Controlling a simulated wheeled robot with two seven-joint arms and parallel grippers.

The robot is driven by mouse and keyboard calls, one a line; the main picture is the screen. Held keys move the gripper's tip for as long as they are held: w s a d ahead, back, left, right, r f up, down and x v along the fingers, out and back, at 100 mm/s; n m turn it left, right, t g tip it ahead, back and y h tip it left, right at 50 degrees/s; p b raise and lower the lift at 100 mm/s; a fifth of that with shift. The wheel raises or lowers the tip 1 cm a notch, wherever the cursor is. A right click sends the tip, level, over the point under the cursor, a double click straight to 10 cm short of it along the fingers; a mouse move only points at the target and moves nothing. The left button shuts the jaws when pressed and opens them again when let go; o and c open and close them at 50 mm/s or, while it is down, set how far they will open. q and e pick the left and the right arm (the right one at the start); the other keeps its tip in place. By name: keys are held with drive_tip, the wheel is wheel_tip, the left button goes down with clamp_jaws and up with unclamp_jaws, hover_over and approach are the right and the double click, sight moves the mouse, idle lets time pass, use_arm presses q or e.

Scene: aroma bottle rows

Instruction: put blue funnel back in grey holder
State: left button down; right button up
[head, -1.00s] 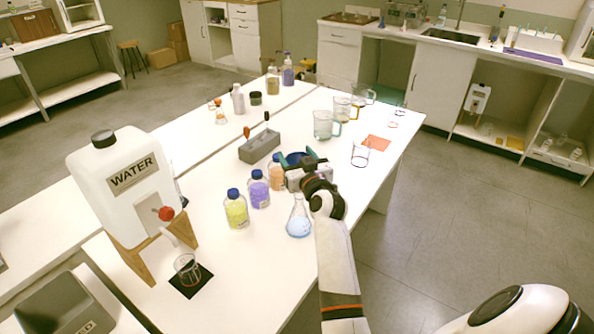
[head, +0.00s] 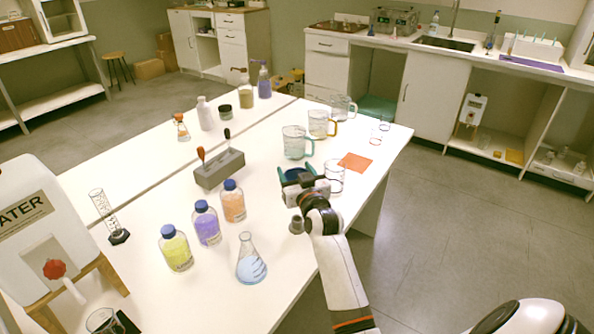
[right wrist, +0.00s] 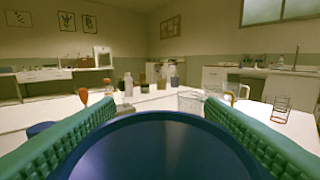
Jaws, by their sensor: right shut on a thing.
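My right gripper (head: 298,178) is shut on the blue funnel (head: 293,174), raised near the right edge of the white table. In the right wrist view the funnel's wide dark blue bowl (right wrist: 160,150) lies between the two green fingers (right wrist: 160,125). The grey holder (head: 219,170) is a block on the table, left of the gripper and apart from it. An orange-handled tool and a black-handled tool stand up from it. My left gripper is not in view.
Blue-capped bottles of yellow (head: 175,249), purple (head: 206,224) and orange (head: 234,202) stand in front of the holder. A flask with light blue liquid (head: 251,262) is nearer. Glass beakers (head: 296,145) and an orange mat (head: 355,162) are behind the gripper. A water tank (head: 40,235) stands left.

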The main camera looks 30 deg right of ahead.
drive_tip(key=shift+s+a+r, duration=0.1)
drive_tip(key=shift+a+r, duration=0.1)
drive_tip(key=shift+a, duration=0.2)
drive_tip(key=shift+d, duration=0.15)
drive_tip(key=shift+f+p, duration=0.15)
drive_tip(key=shift+p, duration=0.15)
drive_tip(key=shift+f+b, duration=0.55)
drive_tip(key=shift+f, duration=0.15)
wheel_tip(320, 180, down, 3)
drive_tip(key=shift+r+b, duration=0.2)
drive_tip(key=shift+b, duration=0.6)
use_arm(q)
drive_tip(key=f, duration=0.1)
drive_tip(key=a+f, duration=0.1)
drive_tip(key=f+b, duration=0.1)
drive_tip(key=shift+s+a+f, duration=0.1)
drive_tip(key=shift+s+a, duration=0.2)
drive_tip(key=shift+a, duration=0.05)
use_arm(e)
drive_tip(key=shift+f, duration=0.85)
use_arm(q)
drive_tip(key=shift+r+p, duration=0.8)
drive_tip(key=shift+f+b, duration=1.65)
use_arm(e)
drive_tip(key=shift+f, duration=2.5)
